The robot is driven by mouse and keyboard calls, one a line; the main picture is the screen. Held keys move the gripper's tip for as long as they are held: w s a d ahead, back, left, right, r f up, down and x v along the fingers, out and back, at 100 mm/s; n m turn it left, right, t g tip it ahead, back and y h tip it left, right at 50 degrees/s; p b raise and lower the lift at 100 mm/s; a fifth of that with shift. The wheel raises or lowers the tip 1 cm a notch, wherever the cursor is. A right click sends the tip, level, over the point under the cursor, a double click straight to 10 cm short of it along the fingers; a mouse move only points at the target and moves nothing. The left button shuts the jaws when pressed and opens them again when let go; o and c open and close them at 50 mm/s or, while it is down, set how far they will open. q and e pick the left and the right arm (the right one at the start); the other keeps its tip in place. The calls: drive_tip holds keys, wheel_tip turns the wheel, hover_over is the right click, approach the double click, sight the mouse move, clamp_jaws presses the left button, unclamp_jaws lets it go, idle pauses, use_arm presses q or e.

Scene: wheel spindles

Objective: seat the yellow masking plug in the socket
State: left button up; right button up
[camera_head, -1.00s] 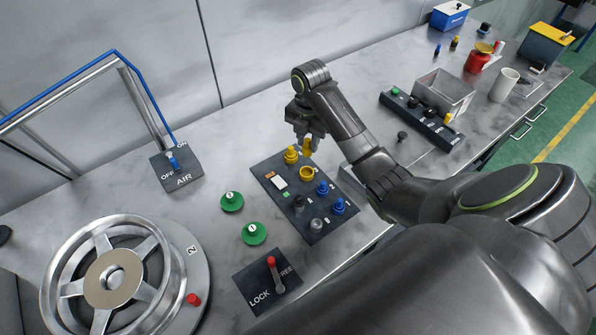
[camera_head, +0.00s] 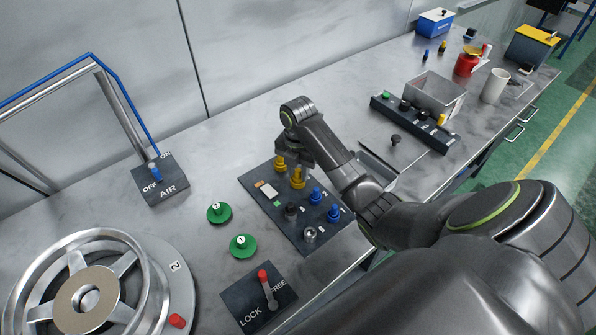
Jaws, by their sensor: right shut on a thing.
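My right gripper (camera_head: 297,163) is shut on the yellow masking plug (camera_head: 298,173). The plug is upright over the yellow ring-shaped socket (camera_head: 298,185) on the dark panel (camera_head: 262,207). Its lower end meets or overlaps the socket in this view; I cannot tell how deep it sits. A second yellow plug (camera_head: 280,163) stands in the panel just left of the gripper, partly covered by it. My left gripper is not in view.
Blue plugs (camera_head: 334,212) and dark and metal knobs stand on the same panel. Green discs (camera_head: 243,245) lie to its left, and a LOCK/FREE lever (camera_head: 267,284) is in front. A black rack (camera_head: 412,124) and grey bin (camera_head: 436,93) stand farther right.

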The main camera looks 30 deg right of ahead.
sight(298, 169)
drive_tip(key=shift+f, duration=0.2)
drive_tip(key=o, duration=0.9)
drive_tip(key=shift+o, duration=0.2)
wheel_tip(298, 169, up, 4)
drive_tip(key=shift+r, duration=0.2)
wheel_tip(298, 169, up, 6)
drive_tip(key=p, duration=0.5)
drive_tip(key=shift+f+p, duration=0.15)
drive_tip(key=shift+p, duration=0.25)
drive_tip(key=shift+r+p, duration=1.1)
drive_tip(key=shift+p, duration=0.05)
drive_tip(key=shift+f, duration=0.1)
